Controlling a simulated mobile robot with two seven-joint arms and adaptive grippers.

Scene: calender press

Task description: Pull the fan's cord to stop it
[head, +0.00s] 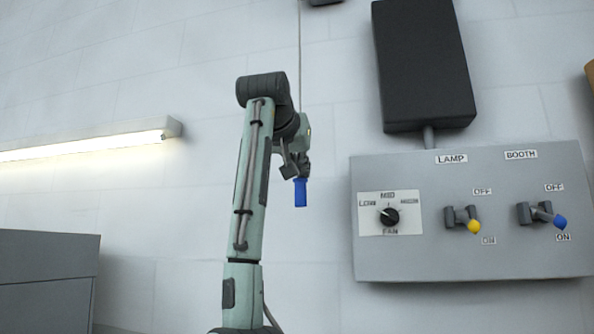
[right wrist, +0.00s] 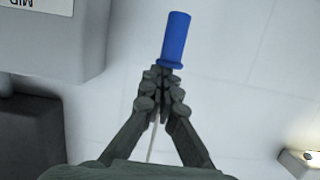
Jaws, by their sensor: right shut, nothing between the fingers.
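The thin cord (head: 299,60) hangs down from the top edge in the head view and passes behind my right gripper. A blue cylindrical pull (head: 300,193) hangs at its lower end. My right gripper (head: 299,174) is shut just above the blue pull. In the right wrist view, the fingertips (right wrist: 161,76) meet at the flanged end of the blue pull (right wrist: 176,38), and the cord (right wrist: 153,142) runs between the finger linkages. I cannot tell whether the fingertips touch the pull. The fan itself is not recognisable in view. My left gripper is not in view.
A grey control panel (head: 430,267) is on the wall at right, with a FAN knob (head: 389,215), a yellow-tipped LAMP lever (head: 463,219) and a blue-tipped BOOTH lever (head: 543,214). A dark box (head: 424,60) is above it. A lit tube (head: 85,146) is at left.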

